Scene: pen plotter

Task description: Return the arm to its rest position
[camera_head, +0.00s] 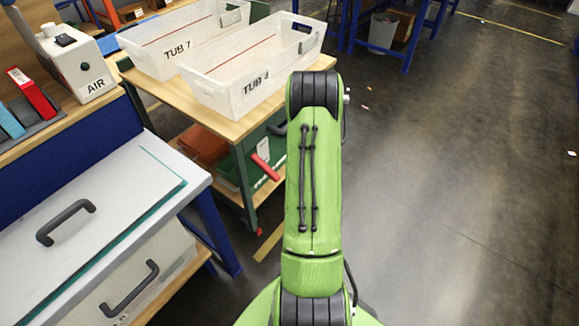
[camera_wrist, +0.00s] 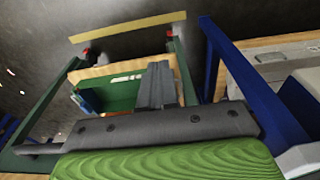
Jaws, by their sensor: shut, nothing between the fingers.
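My green arm rises in the middle of the head view and bends at a dark upper joint. Its far end is hidden there behind the arm. In the wrist view my gripper (camera_wrist: 158,68) shows as two dark grey fingers pressed together, with nothing between them. The fingers point toward the lower shelf of a green-framed trolley and overlap it in the picture. I cannot tell how far apart they are, and no contact can be made out.
The wooden-topped trolley (camera_head: 222,123) holds tub 7 (camera_head: 150,59) and tub 4 (camera_head: 222,97). A red handle (camera_head: 265,168) sticks out below. A grey-white cabinet (camera_head: 75,215) and the AIR box (camera_head: 85,68) stand left. Open floor (camera_head: 450,190) lies right.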

